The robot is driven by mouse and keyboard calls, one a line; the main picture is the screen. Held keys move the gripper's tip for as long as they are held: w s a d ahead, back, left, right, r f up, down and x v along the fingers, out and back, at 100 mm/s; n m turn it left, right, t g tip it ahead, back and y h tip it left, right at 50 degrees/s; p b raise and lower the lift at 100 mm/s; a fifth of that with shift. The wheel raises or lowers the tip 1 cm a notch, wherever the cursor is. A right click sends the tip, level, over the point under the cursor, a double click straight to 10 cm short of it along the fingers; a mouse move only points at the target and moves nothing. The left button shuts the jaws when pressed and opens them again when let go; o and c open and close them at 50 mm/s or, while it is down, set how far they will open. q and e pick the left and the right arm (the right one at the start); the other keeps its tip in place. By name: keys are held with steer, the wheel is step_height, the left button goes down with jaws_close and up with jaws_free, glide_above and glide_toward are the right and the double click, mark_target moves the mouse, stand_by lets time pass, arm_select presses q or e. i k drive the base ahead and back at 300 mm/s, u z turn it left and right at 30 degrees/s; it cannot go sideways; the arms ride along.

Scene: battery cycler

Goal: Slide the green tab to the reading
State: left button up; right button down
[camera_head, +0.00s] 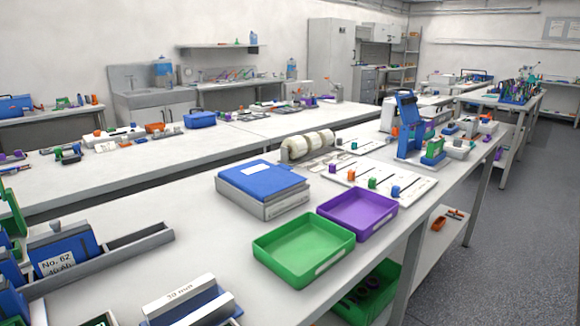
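A white board (413,186) lies on the bench right of centre, with several small coloured tabs on dark slots. A green tab (372,183) sits between an orange tab (351,175) and a blue tab (395,191). A further small green tab (354,146) is on a second white board behind. Any scale marks or reading are too small to make out. Neither of my grippers is in view.
A purple tray (357,232) and a green tray (260,249) stand in front of the board. A blue binder (262,178) lies left of it, with paper rolls (307,145) behind. A blue device (407,130) stands to the right. The bench's front edge is close to the trays.

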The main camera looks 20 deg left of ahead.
mark_target(372, 181)
steer(key=u, duration=0.15)
steer(key=k, duration=0.4)
steer(key=z, duration=1.4)
steer(key=i, duration=1.95)
steer(key=u, duration=2)
